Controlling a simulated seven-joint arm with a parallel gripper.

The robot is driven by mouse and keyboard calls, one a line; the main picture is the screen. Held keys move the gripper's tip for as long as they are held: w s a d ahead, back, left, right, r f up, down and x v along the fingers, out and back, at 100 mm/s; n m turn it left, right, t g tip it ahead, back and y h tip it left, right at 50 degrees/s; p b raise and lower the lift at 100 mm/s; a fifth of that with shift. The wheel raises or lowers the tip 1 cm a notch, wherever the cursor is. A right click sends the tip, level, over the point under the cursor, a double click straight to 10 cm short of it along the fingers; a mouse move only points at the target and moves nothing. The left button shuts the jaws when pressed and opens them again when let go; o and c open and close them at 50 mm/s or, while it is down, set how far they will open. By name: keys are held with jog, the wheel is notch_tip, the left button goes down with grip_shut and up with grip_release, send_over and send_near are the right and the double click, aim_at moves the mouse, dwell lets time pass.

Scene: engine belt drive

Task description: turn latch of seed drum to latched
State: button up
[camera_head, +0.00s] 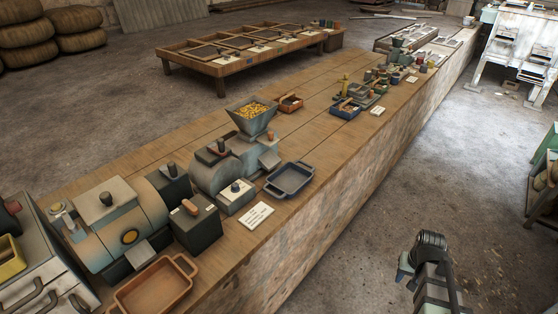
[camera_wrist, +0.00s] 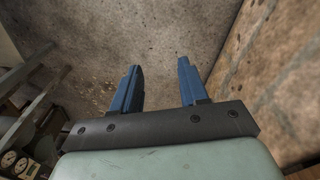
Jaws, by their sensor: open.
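Two drum-shaped machines stand on the long wooden bench in the head view. One is a large grey-green drum (camera_head: 118,222) with a yellow round spot and a black knob. The other is a smaller grey drum (camera_head: 212,172) beside a hopper (camera_head: 252,116) filled with yellow seeds. I cannot tell for certain which is the seed drum, and its latch is too small to make out. A dark box with an orange-brown handle (camera_head: 190,207) stands between them. My gripper (camera_wrist: 157,68) is open and empty, its two blue fingers apart over bare floor, away from the bench.
A brown tray (camera_head: 179,263) and a dark blue-grey tray (camera_head: 305,192) sit near the bench's front edge. A label card (camera_head: 257,215) lies between them. Small parts crowd the bench's far end. A low wooden table (camera_head: 228,69) stands behind. The floor in front is mostly clear.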

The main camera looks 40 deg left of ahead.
jog(key=s+a+r+n, duration=0.1)
jog(key=a+r, duration=0.3)
jog(key=a, duration=0.4)
jog(key=s+a+r+n+t+y, duration=0.15)
jog(key=a+r, duration=0.25)
jog(key=a, duration=0.4)
jog(key=s+a+r+n+g+h, duration=0.1)
jog(key=a+r+n, duration=0.15)
jog(key=a, duration=0.65)
jog(key=s+a+r+n+y, duration=0.1)
jog(key=s+a+r, duration=0.45)
jog(key=a, duration=0.35)
jog(key=s+a+r+n+y, duration=0.1)
jog(key=s+a+r, duration=0.45)
jog(key=a, duration=0.35)
jog(key=n+g+y, duration=0.1)
jog(key=n+y, duration=0.1)
jog(key=n, duration=0.5)
send_near(67, 220)
jog(key=x, duration=0.8)
jog(key=shift+a+f, duration=0.1)
jog(key=shift+f, duration=0.15)
jog(key=shift+c, duration=0.2)
